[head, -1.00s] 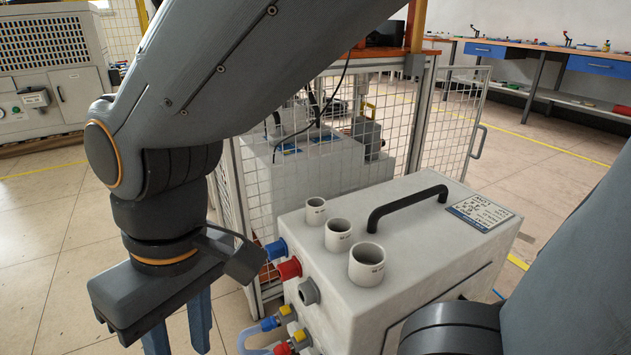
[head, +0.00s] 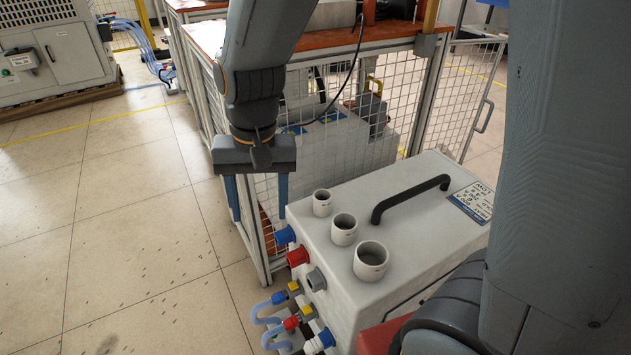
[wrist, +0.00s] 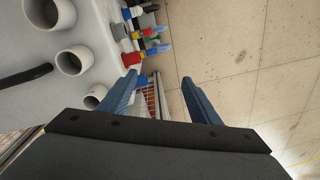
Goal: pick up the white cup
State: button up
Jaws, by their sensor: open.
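Three white cups of different sizes stand in a row on the flat top of a grey-white box (head: 428,222). The small cup (head: 322,203) is at the back, the middle cup (head: 344,230) between, and the large cup (head: 370,262) in front. In the wrist view the small cup (wrist: 95,97), middle cup (wrist: 75,60) and large cup (wrist: 50,13) show at the left. Which one the task means, I cannot tell. My gripper (head: 257,212) is open and empty, fingers pointing down, left of the small cup and apart from it. Its fingers also show in the wrist view (wrist: 160,84).
A black handle (head: 408,198) rises from the box top beside the cups. Coloured connectors (head: 298,257) and hoses stick out of the box's left side. A wire mesh fence (head: 330,110) stands behind. Open floor (head: 130,230) lies to the left.

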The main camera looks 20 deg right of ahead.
jog(key=w+d+m+p, duration=0.5)
jog(key=w+d+p, duration=0.1)
jog(key=d+p, duration=0.15)
jog(key=m+p, duration=0.4)
send_near(323, 199)
jog(key=s+a, duration=0.1)
notch_tip(323, 199, down, 3)
jog(key=shift+r+h, duration=0.1)
jog(key=shift+h, duration=0.3)
notch_tip(323, 199, down, 6)
jog(key=shift+s+a+r+b, duration=0.1)
jog(key=shift+a+b, duration=0.05)
jog(key=shift+b, duration=0.45)
jog(key=c, duration=1.2)
jog(key=shift+r, duration=0.1)
notch_tip(323, 199, up, 16)
jog(key=p, duration=0.7)
